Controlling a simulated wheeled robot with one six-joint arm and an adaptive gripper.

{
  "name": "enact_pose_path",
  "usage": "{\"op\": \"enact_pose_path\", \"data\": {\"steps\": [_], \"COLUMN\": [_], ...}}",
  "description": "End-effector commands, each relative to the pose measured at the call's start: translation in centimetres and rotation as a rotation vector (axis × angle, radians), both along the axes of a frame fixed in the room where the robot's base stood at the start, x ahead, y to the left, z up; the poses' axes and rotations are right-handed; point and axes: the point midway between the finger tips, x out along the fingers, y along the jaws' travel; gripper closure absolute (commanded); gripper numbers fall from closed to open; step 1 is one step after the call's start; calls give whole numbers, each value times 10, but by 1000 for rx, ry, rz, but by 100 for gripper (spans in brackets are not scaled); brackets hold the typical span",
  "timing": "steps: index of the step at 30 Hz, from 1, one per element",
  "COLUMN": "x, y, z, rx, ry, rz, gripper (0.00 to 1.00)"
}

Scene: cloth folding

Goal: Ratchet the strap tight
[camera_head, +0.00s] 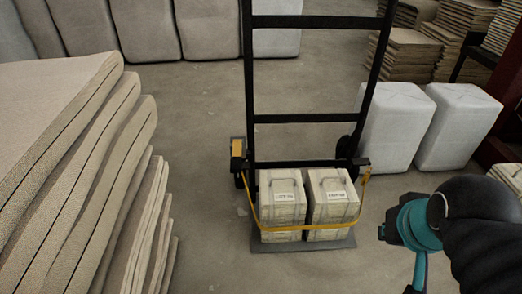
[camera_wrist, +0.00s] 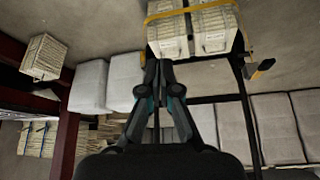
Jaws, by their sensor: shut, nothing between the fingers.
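A black hand truck (camera_head: 316,118) stands in the middle of the head view, with two pale crates (camera_head: 282,202) (camera_head: 331,202) side by side on its grey toe plate. A yellow strap (camera_head: 308,227) runs across their fronts, dipping low. At the truck's left upright is the ratchet (camera_head: 238,155), with a yellow handle standing up. The wrist view also shows the strap (camera_wrist: 190,10) and the ratchet (camera_wrist: 262,68). My gripper (camera_wrist: 158,66) is shut and empty, its fingers just short of the crates in that picture. In the head view my gripper (camera_head: 398,240) is right of the truck, apart from strap and ratchet.
Stacked tan mats or slabs (camera_head: 60,150) fill the left side. White wrapped blocks (camera_head: 455,125) stand behind my arm at the right, with stacked boards (camera_head: 405,55) beyond. Grey padded blocks (camera_head: 90,30) line the back. The floor (camera_head: 200,215) left of the truck is clear.

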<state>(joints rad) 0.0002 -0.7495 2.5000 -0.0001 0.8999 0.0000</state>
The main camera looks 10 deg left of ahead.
Motion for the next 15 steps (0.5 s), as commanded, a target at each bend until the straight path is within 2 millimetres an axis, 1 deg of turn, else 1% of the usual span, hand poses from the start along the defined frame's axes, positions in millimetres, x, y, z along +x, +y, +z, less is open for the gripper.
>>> {"op": "enact_pose_path", "data": {"steps": [11, 14, 15], "x": [1, 7, 12], "y": [0, 3, 5], "z": [1, 8, 12], "rx": [0, 4, 7], "ry": [1, 10, 18], "rz": [1, 5, 8], "gripper": [100, 100, 100]}}
